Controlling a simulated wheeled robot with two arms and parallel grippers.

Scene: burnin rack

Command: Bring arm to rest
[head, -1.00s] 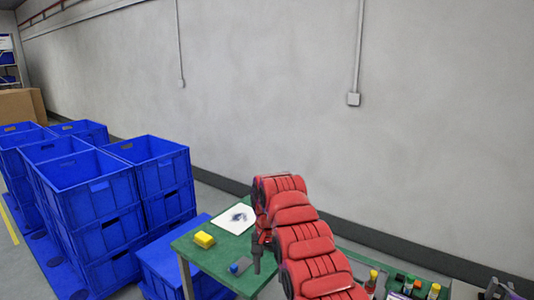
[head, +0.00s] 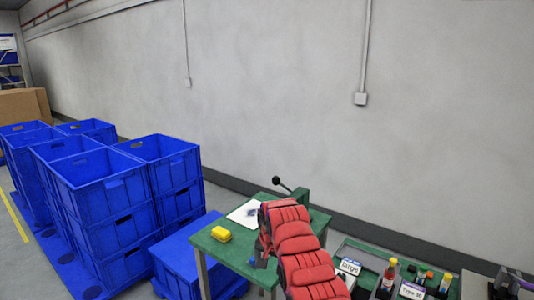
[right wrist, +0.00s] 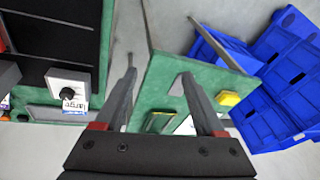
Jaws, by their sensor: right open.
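My red right arm (head: 302,255) reaches over the green table (head: 233,250) in the head view. Its gripper is mostly hidden there behind the arm, by the table's right part. In the right wrist view my right gripper (right wrist: 157,76) is open, its two dark fingers apart with nothing between them. The green table top (right wrist: 160,88) lies below and beyond the fingers. My left arm and gripper are not in view.
A yellow block (head: 221,234) and a white sheet (head: 243,214) lie on the table. A black-knobbed lever (head: 283,184) stands at its back. Blue crates (head: 110,210) are stacked at left. Bottles (head: 389,275) and labelled items stand on a green surface at right.

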